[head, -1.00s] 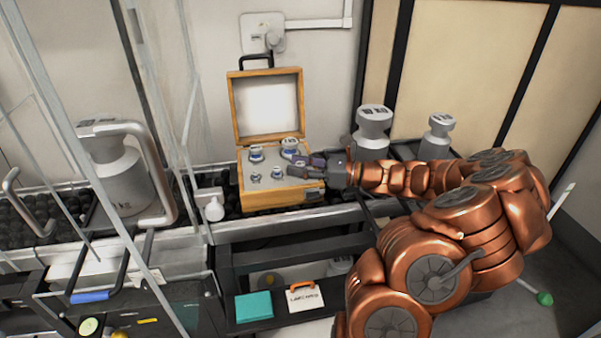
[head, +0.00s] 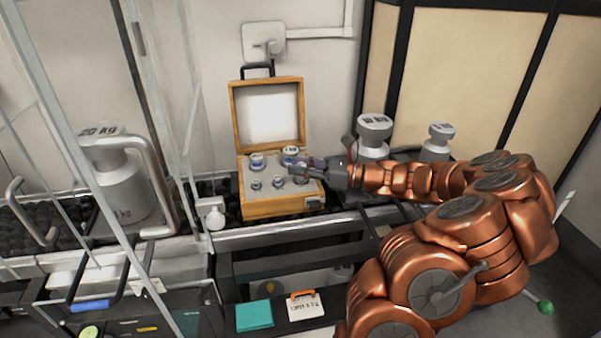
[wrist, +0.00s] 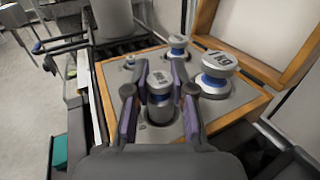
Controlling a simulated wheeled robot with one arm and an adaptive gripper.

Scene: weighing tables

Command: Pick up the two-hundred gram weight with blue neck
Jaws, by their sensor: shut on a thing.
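My gripper (head: 298,168) reaches in from the right over the open wooden weight box (head: 285,207). In the wrist view, my gripper (wrist: 160,100) has its two fingers on either side of a small metal knob weight (wrist: 160,80) with a label on top, shut on it. Its neck looks bluish between the fingers; the label is too blurred to read. A round socket shows just below it; I cannot tell how far it is lifted. A larger blue-necked weight (wrist: 216,66) stands to the right, and another blue-necked weight (wrist: 178,46) stands farther off.
The box lid (head: 268,108) stands open at the back. Smaller weights (head: 278,181) sit in the front row. Large metal weights (head: 374,134) stand right of the box, and a 20 kg weight (head: 122,182) stands left behind clear panels. A teal block (head: 255,315) lies on the lower shelf.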

